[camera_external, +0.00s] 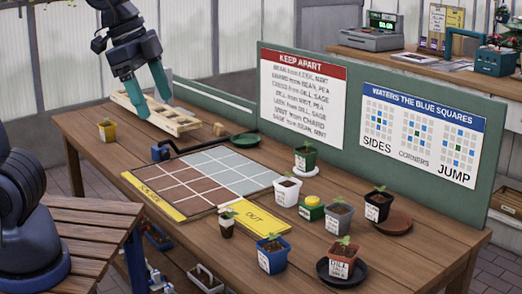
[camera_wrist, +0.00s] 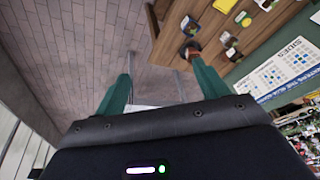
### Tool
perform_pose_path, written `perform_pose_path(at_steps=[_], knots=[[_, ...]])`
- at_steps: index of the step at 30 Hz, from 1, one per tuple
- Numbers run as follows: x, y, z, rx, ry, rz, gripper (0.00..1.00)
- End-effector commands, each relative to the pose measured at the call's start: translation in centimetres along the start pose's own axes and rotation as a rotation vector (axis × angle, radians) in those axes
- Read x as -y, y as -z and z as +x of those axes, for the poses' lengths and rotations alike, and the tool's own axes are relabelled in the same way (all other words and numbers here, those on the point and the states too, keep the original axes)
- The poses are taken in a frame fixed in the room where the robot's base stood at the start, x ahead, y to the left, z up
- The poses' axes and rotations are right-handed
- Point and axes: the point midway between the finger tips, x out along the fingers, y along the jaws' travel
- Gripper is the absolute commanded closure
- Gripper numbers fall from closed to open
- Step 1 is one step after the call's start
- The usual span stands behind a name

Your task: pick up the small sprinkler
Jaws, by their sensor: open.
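My gripper (camera_external: 151,104) is open, with its two teal fingers spread and pointing down over the wooden slatted rack (camera_external: 184,124) at the table's far left. In the wrist view my gripper (camera_wrist: 160,70) shows nothing between its fingers. No object is clearly marked as the small sprinkler. A dark blue item with a handle (camera_external: 161,153) lies at the grid board's back left corner. I cannot tell which, if either, is the sprinkler.
The grid board (camera_external: 200,180) covers the table's middle, with a yellow OUT plate (camera_external: 262,217) beside it. Several potted seedlings stand at the right. A green sign board (camera_external: 350,120) runs along the back edge.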

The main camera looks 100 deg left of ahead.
Motion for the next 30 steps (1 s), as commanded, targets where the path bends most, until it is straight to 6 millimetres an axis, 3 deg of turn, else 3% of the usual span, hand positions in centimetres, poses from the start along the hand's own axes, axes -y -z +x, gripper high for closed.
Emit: perform_pose_path(at_steps=[15, 30], knots=[[9.3, 9.5, 6.5, 0.108, -0.004, 0.204, 0.27], [20.6, 14.7, 16.7, 0.196, -0.052, 0.401, 0.27]])
